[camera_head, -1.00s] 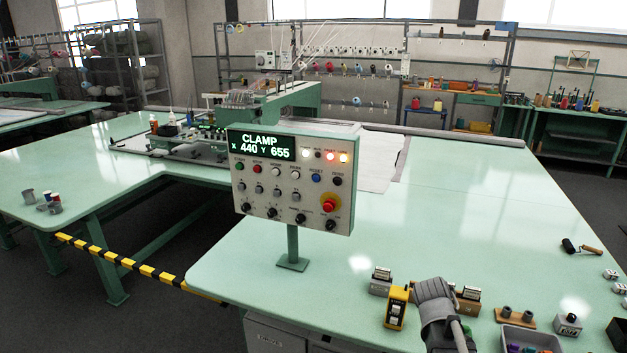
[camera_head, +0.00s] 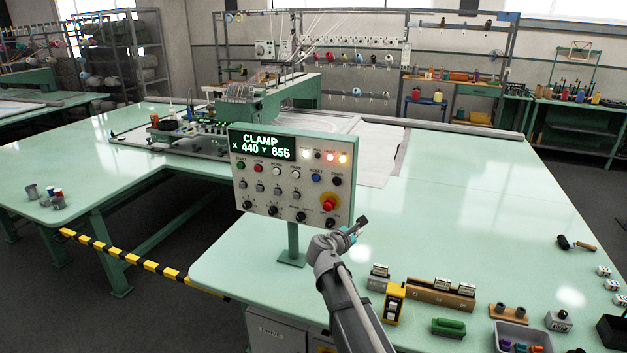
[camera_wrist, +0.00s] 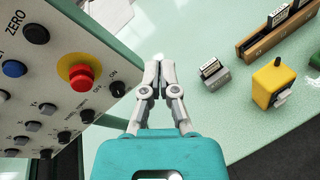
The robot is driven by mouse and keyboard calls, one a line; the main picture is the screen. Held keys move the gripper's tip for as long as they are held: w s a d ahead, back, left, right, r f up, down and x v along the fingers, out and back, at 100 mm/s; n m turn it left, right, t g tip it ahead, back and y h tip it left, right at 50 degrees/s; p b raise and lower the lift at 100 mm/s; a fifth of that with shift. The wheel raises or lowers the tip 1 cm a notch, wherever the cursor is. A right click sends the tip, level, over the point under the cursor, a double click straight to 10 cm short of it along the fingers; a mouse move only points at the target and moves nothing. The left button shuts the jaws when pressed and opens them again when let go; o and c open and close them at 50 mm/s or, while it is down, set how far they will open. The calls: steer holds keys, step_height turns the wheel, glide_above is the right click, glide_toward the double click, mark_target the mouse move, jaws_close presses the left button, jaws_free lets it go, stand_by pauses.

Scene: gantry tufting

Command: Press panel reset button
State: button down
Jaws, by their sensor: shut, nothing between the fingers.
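The control panel (camera_head: 290,226) stands on a green post and its screen reads CLAMP, X 440 Y 655. The reset button (camera_head: 316,178) is a small blue round button in its upper button row. It also shows as a blue button (camera_wrist: 14,68) at the left edge of the wrist view. A red emergency knob (camera_head: 329,203) on a yellow ring sits below and right of it. My gripper (camera_head: 362,222) is beside the panel's lower right corner, apart from the buttons. In the wrist view my gripper (camera_wrist: 160,60) has its fingers together and empty, right of the panel.
A yellow device (camera_head: 394,304), a brown rack (camera_head: 440,294) and a green item (camera_head: 449,327) lie on the green table (camera_head: 470,220) at the front. A grey bin (camera_head: 520,340) is further right.

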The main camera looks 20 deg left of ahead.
mark_target(316, 179)
steer(key=s+a+r+n+t+y+p, duration=0.1)
steer(key=a+r+n+y, duration=0.1)
steer(key=a+n, duration=0.3)
steer(key=s+a+r+n+t+y, duration=0.1)
steer(key=a+r+n, duration=0.3)
steer(key=a, duration=0.8)
steer(key=shift+a+r+n+t+y+p, duration=0.35)
steer(key=shift+r+n+t+y, duration=0.1)
steer(key=shift+t+y, duration=0.4)
steer(key=w, duration=1.3)
steer(key=shift+w+a, duration=0.2)
steer(key=shift+w, duration=0.2)
steer(key=shift+r, duration=0.1)
